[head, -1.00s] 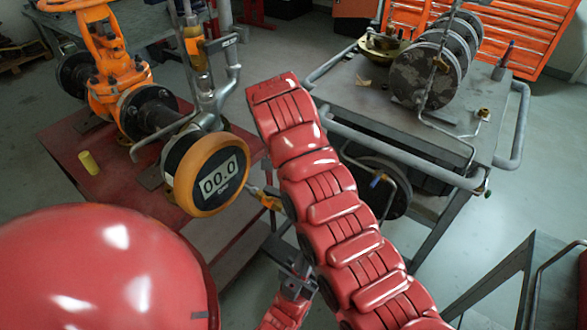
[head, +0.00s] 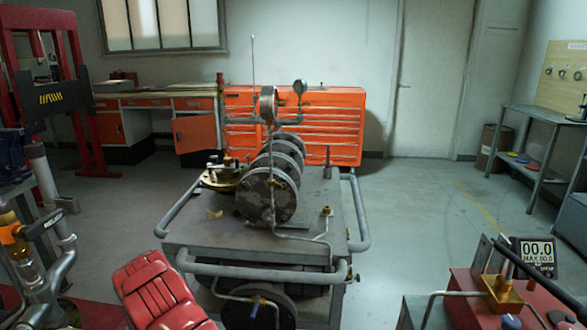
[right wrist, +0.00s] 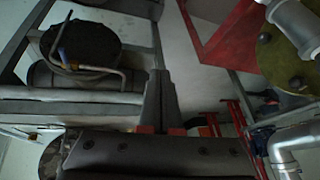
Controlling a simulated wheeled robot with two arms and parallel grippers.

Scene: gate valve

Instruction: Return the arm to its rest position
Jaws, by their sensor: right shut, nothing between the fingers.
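A red, ribbed arm of mine (head: 155,292) rises at the lower left of the head view, in front of the trolley. Its hand is not visible in that view. In the right wrist view, my right gripper (right wrist: 161,100) shows as two dark fingers pressed together, with nothing between them. The fingers point toward the trolley's lower frame and the floor, and appear apart from anything. My left gripper is in neither view.
A grey trolley (head: 178,238) with pipe handles carries a row of discs (head: 266,195). A red bench with a gauge (head: 537,251) stands at the lower right. Grey pipework (head: 52,200) stands at the left. The floor right of the trolley (head: 420,225) is clear.

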